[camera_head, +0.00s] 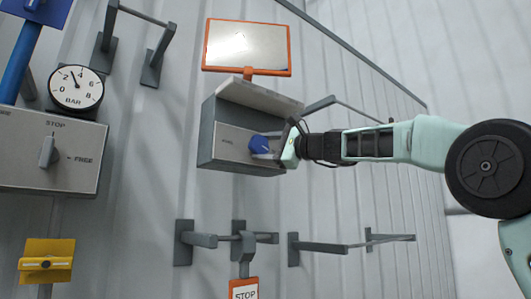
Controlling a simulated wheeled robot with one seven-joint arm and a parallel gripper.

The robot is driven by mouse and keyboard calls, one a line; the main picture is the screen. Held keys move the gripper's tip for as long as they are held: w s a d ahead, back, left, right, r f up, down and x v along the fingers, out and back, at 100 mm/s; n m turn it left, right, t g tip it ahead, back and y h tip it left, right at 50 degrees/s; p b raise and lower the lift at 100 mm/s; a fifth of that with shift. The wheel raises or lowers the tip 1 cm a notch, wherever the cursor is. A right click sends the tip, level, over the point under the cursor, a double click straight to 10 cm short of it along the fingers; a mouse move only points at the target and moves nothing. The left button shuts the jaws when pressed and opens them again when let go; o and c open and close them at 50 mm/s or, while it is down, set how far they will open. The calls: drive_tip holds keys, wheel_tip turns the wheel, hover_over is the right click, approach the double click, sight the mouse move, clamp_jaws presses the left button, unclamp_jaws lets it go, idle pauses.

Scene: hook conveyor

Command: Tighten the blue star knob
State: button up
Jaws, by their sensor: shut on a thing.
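The blue star knob (258,145) sits on the front face of a grey box (217,150) that is fixed to the wall. My gripper (277,146) reaches in from the right and is shut on the knob. Its fingers and body cover the right part of the knob. The lower front of the box carries small lettering left of the knob, too small to read. How tight the knob is does not show.
An orange-framed mirror (247,47) stands above the box. At left are a pressure gauge (76,88), a switch box (75,172) and a yellow part (46,261).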

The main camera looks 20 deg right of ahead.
drive_tip(key=shift+f+m, duration=0.1)
drive_tip(key=shift+m, duration=0.2)
drive_tip(key=o, duration=1)
drive_tip(key=b+v, duration=0.5)
drive_tip(key=v, duration=1.2)
drive_tip(key=shift+s, duration=0.2)
drive_tip(key=shift+d+f, duration=0.1)
drive_tip(key=shift+d, duration=0.05)
